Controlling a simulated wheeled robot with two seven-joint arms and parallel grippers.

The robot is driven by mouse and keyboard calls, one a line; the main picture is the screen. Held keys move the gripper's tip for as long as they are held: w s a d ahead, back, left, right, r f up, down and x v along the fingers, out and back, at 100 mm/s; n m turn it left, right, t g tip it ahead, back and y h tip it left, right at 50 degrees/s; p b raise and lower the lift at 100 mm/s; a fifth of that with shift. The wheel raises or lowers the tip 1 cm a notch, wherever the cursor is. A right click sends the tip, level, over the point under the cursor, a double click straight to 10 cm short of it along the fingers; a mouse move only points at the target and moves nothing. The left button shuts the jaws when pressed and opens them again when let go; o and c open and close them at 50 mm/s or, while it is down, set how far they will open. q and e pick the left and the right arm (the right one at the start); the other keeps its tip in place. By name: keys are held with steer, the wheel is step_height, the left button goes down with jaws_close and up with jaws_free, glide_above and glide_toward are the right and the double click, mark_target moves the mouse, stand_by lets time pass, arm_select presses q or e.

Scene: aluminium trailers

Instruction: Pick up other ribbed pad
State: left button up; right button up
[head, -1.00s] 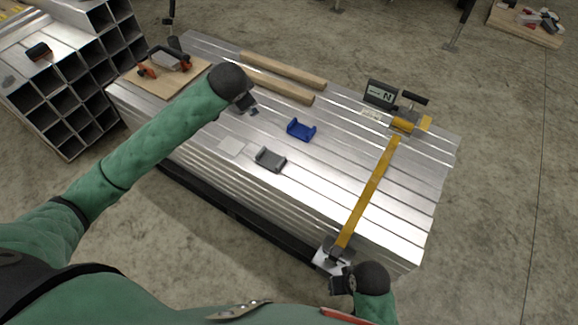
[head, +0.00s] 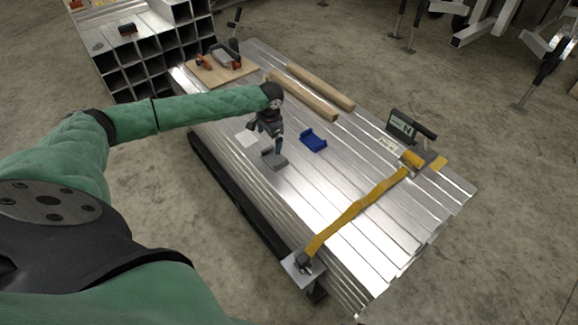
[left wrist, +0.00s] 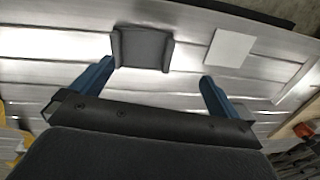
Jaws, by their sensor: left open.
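A grey U-shaped pad with raised side lips (head: 275,162) lies on the aluminium stack; it also shows in the left wrist view (left wrist: 142,49). A blue pad of like shape (head: 313,141) lies to its right. My left gripper (head: 277,146) is over the stack at the grey pad, partly covering it in the head view. In the left wrist view the left gripper (left wrist: 156,73) is open, its blue fingers wide apart with nothing between them. The grey pad is just past the fingertips, off toward the left finger. My right gripper is out of view.
A white square plate (head: 247,138) lies left of the grey pad. Two wooden beams (head: 305,95), a yellow strap (head: 358,209) and a dark display box (head: 401,124) are on the stack. A board with clamps (head: 222,70) lies at the far left.

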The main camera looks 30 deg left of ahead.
mark_target(277, 158)
arm_select(q)
steer(key=shift+s+d+f+n+h, duration=0.15)
steer(key=shift+d+n+h, duration=0.1)
steer(key=shift+d, duration=0.15)
steer(key=shift+w+d+f+n+h, duration=0.15)
steer(key=shift+d+h, duration=0.1)
steer(key=shift+d, duration=0.15)
steer(key=shift+d+f, duration=0.25)
steer(key=shift+f, duration=1.15)
steer(key=f, duration=0.4)
steer(key=shift+w+d, duration=0.2)
steer(key=shift+w, duration=0.15)
steer(key=shift+f, duration=0.35)
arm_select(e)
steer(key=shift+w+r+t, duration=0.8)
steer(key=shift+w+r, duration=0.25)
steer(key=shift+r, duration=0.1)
